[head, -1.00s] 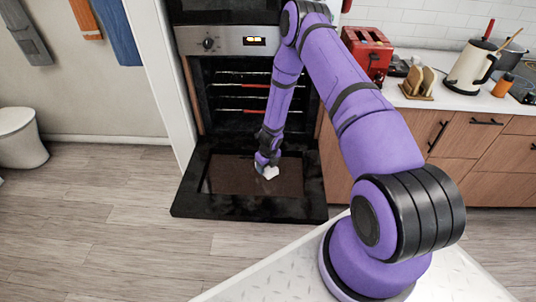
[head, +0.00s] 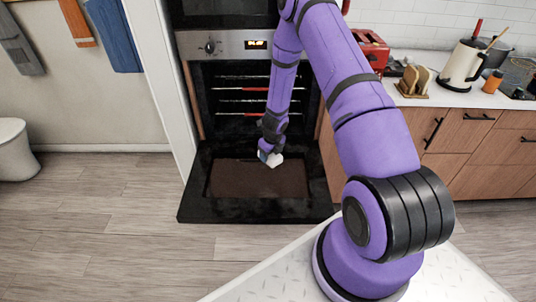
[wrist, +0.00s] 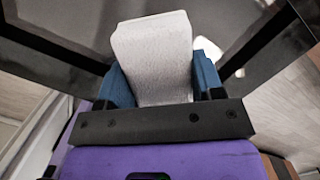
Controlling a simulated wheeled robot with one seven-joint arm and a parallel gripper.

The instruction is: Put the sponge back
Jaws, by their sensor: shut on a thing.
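A white block, which I take for the sponge (wrist: 155,60), is gripped between the blue fingers of my gripper (wrist: 158,85) in the wrist view. In the head view the white sponge (head: 274,160) shows small at the tip of my gripper (head: 268,155), over the lowered oven door (head: 250,211). My gripper is shut on it. I cannot tell from this view how high the sponge is above the door. A second pale patch (wrist: 207,50) shows behind the sponge in the wrist view; it may be a reflection in the door glass.
The oven (head: 245,95) stands open, its racks showing, and its door juts out over the floor. Wooden floor at the left is free.

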